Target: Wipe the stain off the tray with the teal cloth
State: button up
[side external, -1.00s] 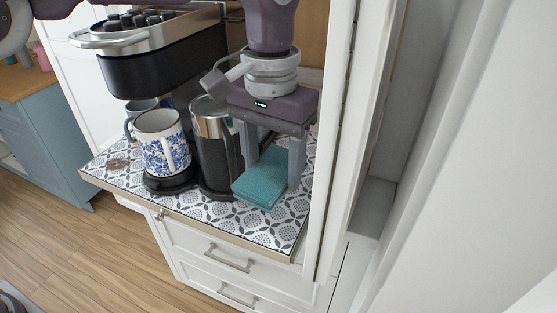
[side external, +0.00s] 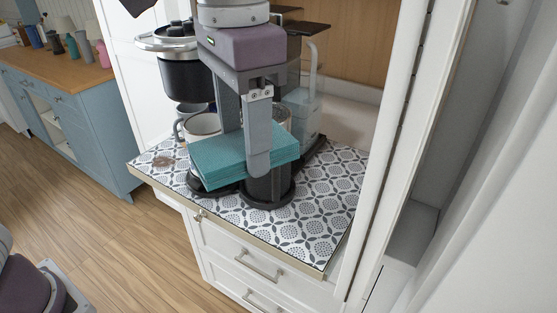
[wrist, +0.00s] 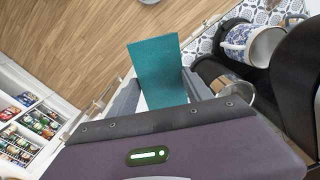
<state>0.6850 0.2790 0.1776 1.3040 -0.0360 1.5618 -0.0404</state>
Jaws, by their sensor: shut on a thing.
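The teal cloth (side external: 220,157), a folded flat block, is held by my gripper (side external: 258,165) above the patterned tray (side external: 318,215). My gripper is shut on it. In the wrist view the cloth (wrist: 158,72) sticks out beyond the fingers, with wooden floor behind it. A brown stain (side external: 163,161) lies on the tray's left end, left of the cloth and apart from it. In the side view the cloth and fingers hide much of the mugs and the steel container behind them.
The tray's right part is clear. A white door frame (side external: 385,150) borders the right.

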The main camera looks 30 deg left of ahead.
jog(key=s+a+n, duration=0.3)
jog(key=a+n, duration=0.4)
jog(key=a, duration=1.7)
jog(key=w+a+f, duration=0.1)
jog(key=a+f, duration=0.3)
jog(key=a, duration=1)
jog(key=w+a+f, duration=0.1)
jog(key=a+f, duration=0.3)
jog(key=a, duration=0.9)
jog(key=m, duration=0.1)
send_over(156, 156)
notch_tip(156, 156, down, 6)
jog(key=shift+s+f, duration=0.1)
jog(key=shift+f, duration=3.35)
jog(key=shift+d+f, duration=0.6)
jog(key=shift+f, duration=0.1)
jog(key=shift+c, duration=0.7)
jog(key=shift+d, duration=3.4)
jog(key=shift+a, duration=3.8)
jog(key=shift+a+r, duration=0.2)
notch_tip(156, 156, up, 8)
